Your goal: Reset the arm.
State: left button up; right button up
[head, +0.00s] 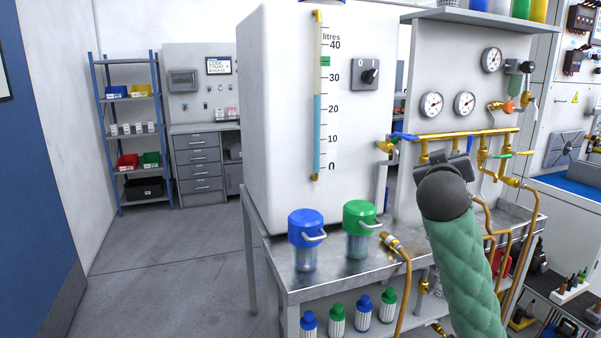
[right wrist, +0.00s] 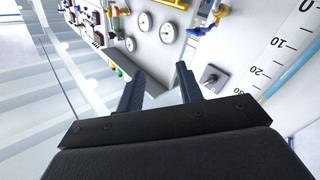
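My right arm in its green sleeve rises from the bottom right of the head view. My right gripper (head: 446,160) is in front of the pipework, level with the area just under the brass manifold (head: 455,135). In the right wrist view the right gripper's two fingers (right wrist: 160,74) stand apart with nothing between them, so it is open and empty. Whether it touches any pipe cannot be told from the head view, but the wrist view shows the panel some way beyond the fingertips. My left gripper and arm are not in view.
A white tank (head: 275,110) with a litre scale and a rotary switch (head: 364,72) stands on a metal bench (head: 350,276). Blue-lidded (head: 306,230) and green-lidded (head: 360,216) jars stand at its front. Gauges (head: 432,104) and valves are behind the gripper. The floor at left is clear.

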jog(key=s+a+f+n+g+y+p, duration=0.1)
jog(key=s+a+f+g+y, duration=0.2)
jog(key=f, duration=0.8)
jog(key=s+a+f+n+g+y, duration=0.1)
jog(key=s+a+f+g+y, duration=0.15)
jog(key=s+a+f, duration=0.55)
jog(key=s+a+f+n+g+y+p, duration=0.1)
jog(key=s+a+f+y, duration=0.15)
jog(key=f, duration=1.05)
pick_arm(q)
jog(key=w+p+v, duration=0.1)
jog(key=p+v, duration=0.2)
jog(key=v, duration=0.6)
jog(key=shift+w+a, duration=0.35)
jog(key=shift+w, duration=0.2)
pick_arm(e)
jog(key=s+a+f+g, duration=0.2)
jog(key=s+f+g, duration=0.2)
jog(key=s+f, duration=0.8)
jog(key=s+a+f+g+y, duration=0.1)
jog(key=s+f+g, duration=0.3)
jog(key=s+f, duration=0.8)
jog(key=s+a, duration=0.1)
jog(key=s, duration=0.6)
jog(key=shift+s+a+f+y, duration=0.15)
jog(key=shift+s+a+y, duration=0.15)
jog(key=shift+a, duration=0.05)
